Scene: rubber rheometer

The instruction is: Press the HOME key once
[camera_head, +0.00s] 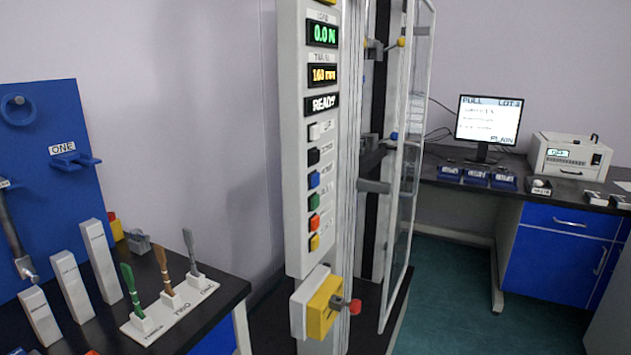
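A tall light-grey control panel (293,150) stands upright in the middle of the view. Its displays read 0.0 N (322,33), about 160 mm (322,75) and READY (321,104). Neither of my grippers is in view.
A clear door (404,200) stands right of the frame. A dark bench (205,318) at left holds a white specimen stand (168,312) and upright white blocks (100,262). A monitor (487,120) stands behind.

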